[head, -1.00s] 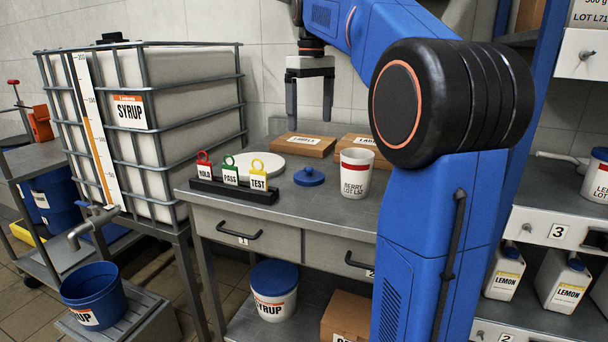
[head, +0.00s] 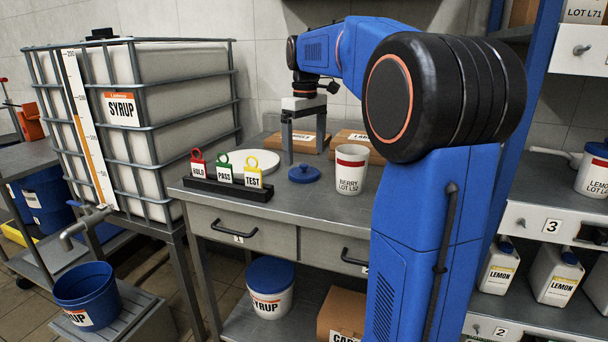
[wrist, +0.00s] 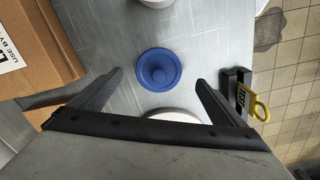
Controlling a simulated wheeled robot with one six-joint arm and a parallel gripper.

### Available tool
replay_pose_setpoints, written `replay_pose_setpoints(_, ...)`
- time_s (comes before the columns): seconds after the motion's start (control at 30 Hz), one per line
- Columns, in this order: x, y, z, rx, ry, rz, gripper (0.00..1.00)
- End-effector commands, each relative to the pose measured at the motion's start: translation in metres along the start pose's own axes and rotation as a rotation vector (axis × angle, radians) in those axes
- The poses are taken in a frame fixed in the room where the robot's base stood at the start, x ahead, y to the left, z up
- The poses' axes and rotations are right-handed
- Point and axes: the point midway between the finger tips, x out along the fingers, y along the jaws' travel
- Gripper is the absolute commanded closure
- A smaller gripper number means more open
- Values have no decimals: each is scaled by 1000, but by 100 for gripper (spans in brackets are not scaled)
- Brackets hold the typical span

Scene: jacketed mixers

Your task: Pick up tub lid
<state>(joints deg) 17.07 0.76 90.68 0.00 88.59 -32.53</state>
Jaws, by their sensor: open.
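The tub lid (head: 304,174) is a small round blue lid with a knob on top. It lies on the grey workbench (head: 330,205), left of the white berry tub (head: 352,170), which stands without a lid. In the wrist view the lid (wrist: 158,70) shows whole, ahead of and between my two fingers. My gripper (head: 304,158) points down above the bench, close behind or over the lid in the head view; the exact height is hard to tell. The gripper (wrist: 158,78) is open and empty, and its fingers do not appear to touch the lid.
A white round disc (head: 248,161) lies left of the lid. A black holder (head: 228,189) with red, green and yellow tags stands at the bench's front left. Cardboard boxes (head: 300,142) lie at the back. The bench in front of the lid is clear.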

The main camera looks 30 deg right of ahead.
Motion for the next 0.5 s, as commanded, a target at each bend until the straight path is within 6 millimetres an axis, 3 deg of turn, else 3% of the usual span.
replay_pose_setpoints(0.17, 10, 0, -1, 0, 0, 0, 5)
replay_pose_setpoints(0.5, 51, 2, -6, 0, -1, 0, 5)
